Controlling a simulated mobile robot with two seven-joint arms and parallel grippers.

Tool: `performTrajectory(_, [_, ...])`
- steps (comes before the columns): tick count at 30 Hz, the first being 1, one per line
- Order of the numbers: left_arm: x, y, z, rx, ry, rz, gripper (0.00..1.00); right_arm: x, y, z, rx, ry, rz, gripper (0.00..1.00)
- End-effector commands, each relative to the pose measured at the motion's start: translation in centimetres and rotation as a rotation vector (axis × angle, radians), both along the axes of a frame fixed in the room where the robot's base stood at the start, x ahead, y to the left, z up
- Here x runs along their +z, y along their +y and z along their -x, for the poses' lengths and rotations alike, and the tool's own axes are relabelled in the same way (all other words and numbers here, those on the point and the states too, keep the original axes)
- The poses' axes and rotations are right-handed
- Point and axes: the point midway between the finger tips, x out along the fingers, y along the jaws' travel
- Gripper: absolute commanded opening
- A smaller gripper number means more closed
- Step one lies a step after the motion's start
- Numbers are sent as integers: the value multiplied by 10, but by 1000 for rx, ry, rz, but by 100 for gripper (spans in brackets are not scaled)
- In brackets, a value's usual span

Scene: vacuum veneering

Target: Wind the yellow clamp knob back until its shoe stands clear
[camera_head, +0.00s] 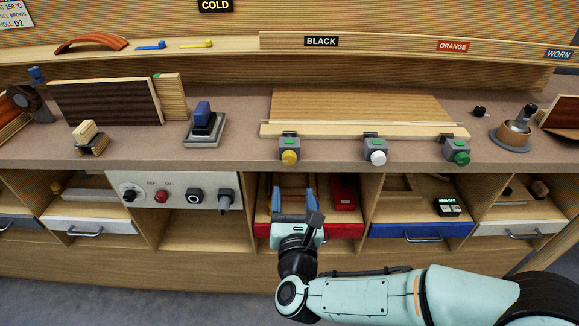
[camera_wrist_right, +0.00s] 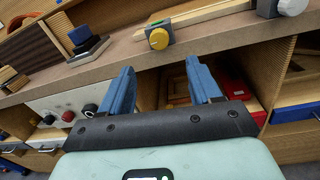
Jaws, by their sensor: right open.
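The yellow clamp knob (camera_head: 290,157) sits on the front of a grey clamp (camera_head: 288,142) at the left end of a pale wooden board on the bench. In the right wrist view the yellow knob (camera_wrist_right: 158,39) is above and beyond my fingers. My right gripper (camera_head: 294,197) is open and empty, with blue fingers, below the knob and in front of the open shelf; it also shows in the wrist view (camera_wrist_right: 160,85). It does not touch the knob. The clamp's shoe cannot be made out clearly. My left gripper is not in view.
A white knob (camera_head: 377,157) and a green knob (camera_head: 461,157) stand on similar clamps to the right. The bench's front edge (camera_head: 230,168) overhangs shelves and drawers, including a red drawer (camera_head: 345,231). A blue-handled tool (camera_head: 203,116) stands at left.

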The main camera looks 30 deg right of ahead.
Motion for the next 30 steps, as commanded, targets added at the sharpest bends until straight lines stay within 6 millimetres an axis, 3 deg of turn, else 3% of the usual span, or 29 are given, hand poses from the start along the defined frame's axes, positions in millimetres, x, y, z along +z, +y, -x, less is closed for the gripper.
performTrajectory(9, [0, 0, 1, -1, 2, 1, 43, -1, -32, -61, -2, 3, 4, 63])
performTrajectory(15, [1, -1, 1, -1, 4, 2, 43, -1, -46, -87, 0, 4, 5, 63])
performTrajectory(29, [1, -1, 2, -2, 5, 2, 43, -1, -52, -98, 1, 4, 4, 63])
performTrajectory(30, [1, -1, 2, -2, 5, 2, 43, -1, -52, -98, 1, 4, 4, 50])
